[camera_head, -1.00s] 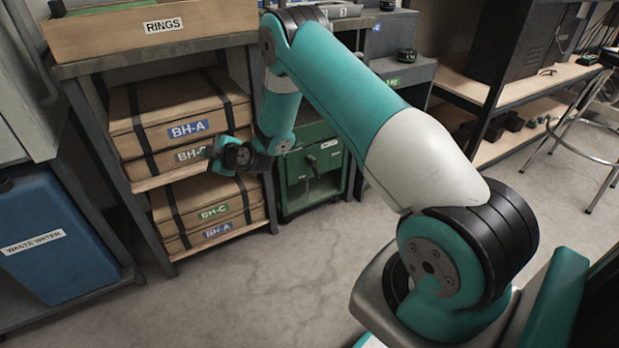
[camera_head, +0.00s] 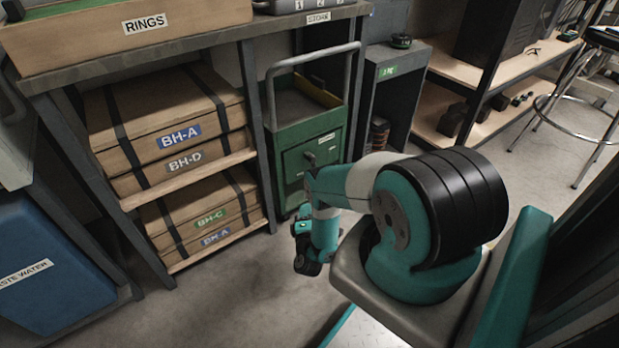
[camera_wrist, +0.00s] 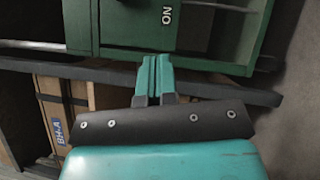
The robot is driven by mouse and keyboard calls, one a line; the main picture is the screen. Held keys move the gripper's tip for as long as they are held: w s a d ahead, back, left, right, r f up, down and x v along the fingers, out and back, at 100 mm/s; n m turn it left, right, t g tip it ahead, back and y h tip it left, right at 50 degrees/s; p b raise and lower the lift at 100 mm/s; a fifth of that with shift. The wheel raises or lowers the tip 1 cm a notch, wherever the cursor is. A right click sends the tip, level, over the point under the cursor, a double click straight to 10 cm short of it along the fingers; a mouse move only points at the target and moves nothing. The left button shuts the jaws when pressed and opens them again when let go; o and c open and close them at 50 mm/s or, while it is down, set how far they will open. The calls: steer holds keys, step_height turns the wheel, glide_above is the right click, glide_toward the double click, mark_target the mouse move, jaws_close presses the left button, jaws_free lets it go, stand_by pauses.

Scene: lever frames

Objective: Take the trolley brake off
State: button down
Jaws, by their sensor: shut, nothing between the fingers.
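The green trolley (camera_head: 310,140) with a grey tube handle (camera_head: 312,62) stands beside the shelf rack in the head view. A small dark lever-like part (camera_head: 310,160) shows on its front. In the wrist view the trolley's green front (camera_wrist: 200,50) fills the top, with a sideways "ON" label (camera_wrist: 166,15). A dark piece (camera_wrist: 138,4) at the top edge is cut off. My gripper (camera_wrist: 155,66) is shut and empty, its fingertips pointing at the lower part of that front. I cannot tell whether they touch it. In the head view my wrist hangs low before the trolley.
The rack holds wooden cases (camera_head: 170,120) left of the trolley, with a RINGS box (camera_head: 120,35) on top. A grey cabinet (camera_head: 395,85) is close on the right. A blue waste water container (camera_head: 40,260) stands far left. The floor (camera_head: 230,290) in front is clear.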

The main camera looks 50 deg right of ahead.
steer(key=shift+d, duration=0.1)
steer(key=s+d+b+x, duration=0.1)
steer(key=s+b+x, duration=0.1)
steer(key=b+x, duration=0.8)
steer(key=shift+r+b+x, duration=0.25)
steer(key=shift+b+x, duration=0.15)
steer(key=shift+x, duration=1.3)
steer(key=shift+s, duration=0.15)
